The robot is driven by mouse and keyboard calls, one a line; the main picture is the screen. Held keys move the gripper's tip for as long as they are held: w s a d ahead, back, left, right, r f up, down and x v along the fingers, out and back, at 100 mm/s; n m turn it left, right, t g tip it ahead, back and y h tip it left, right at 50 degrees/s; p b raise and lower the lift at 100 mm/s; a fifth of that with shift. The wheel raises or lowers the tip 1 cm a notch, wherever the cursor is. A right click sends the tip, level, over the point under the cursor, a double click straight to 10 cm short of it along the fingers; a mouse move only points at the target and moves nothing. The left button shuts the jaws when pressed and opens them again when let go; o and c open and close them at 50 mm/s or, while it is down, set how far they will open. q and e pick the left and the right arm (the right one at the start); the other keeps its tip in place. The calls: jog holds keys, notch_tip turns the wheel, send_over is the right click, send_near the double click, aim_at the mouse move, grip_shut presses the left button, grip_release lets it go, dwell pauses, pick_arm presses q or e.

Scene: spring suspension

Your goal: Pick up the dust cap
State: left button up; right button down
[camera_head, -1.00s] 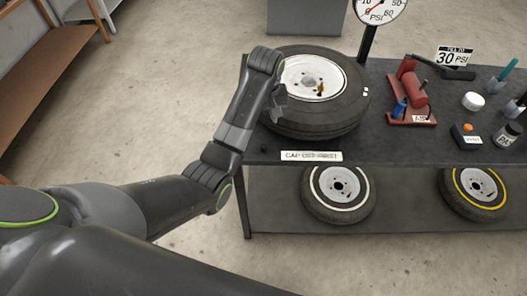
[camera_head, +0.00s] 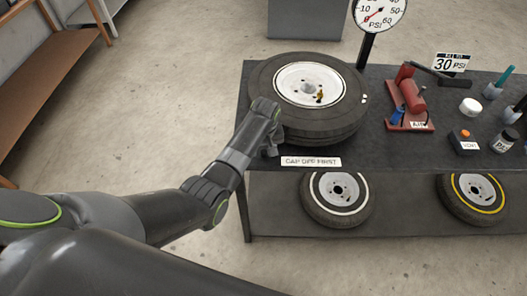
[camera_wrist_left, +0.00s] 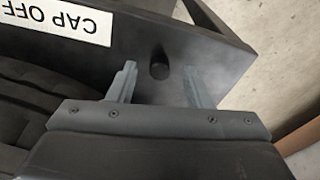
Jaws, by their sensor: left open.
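The dust cap (camera_wrist_left: 159,65) is a small dark round piece on the dark bench top, near its corner, in the left wrist view. My left gripper (camera_wrist_left: 159,78) is open, with one finger on each side of the cap in that view. I cannot tell the height of the fingers above the bench. In the head view the left gripper (camera_head: 270,148) is low over the bench's front left part, in front of the tire, and hides the cap. My right gripper is not in view.
A tire with a white rim (camera_head: 335,125) lies on the bench just behind the gripper. A "CAP OFF FIRST" label (camera_head: 311,162) lies to its right. Two tires lie below.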

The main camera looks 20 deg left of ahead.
aim_at(264, 152)
pick_arm(q)
jog(key=shift+f, duration=0.35)
grip_shut()
notch_tip(264, 152, up, 13)
jog(key=p, duration=0.3)
dwell(0.8)
